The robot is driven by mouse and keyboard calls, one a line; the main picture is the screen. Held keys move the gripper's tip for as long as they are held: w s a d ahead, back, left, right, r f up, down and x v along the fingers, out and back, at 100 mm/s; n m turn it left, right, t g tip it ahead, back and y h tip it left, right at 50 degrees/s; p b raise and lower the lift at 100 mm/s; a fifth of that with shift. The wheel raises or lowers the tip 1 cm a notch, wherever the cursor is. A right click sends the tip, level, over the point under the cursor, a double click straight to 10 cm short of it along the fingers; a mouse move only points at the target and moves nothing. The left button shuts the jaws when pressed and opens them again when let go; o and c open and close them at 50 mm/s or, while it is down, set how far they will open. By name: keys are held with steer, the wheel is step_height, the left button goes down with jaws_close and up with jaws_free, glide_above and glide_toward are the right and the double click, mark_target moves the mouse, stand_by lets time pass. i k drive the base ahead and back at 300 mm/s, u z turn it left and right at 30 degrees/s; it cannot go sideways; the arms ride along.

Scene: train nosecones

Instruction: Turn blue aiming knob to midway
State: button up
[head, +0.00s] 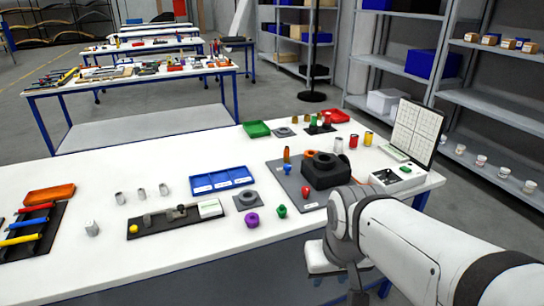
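A small blue knob (287,169) stands on a grey plate (281,178) on the right part of the white table, near the plate's left side. Which way the knob points is too small to tell. A red knob (305,192) stands on the same plate, nearer the front. A black block (322,177) with a round dark top sits on the plate to the right of the blue knob. My arm reaches in from the lower right, in front of the table's right end. My gripper's fingers do not show.
A purple ring-like piece (252,220) and a green piece (281,211) stand near the front edge. A blue tray (221,181) lies left of the plate. An orange-brown bottle (286,155) stands behind the blue knob. An open case (398,180) is at the right end.

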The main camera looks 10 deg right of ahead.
mark_target(287, 168)
steer(key=z, duration=0.35)
steer(key=i, duration=1)
steer(key=u, duration=0.5)
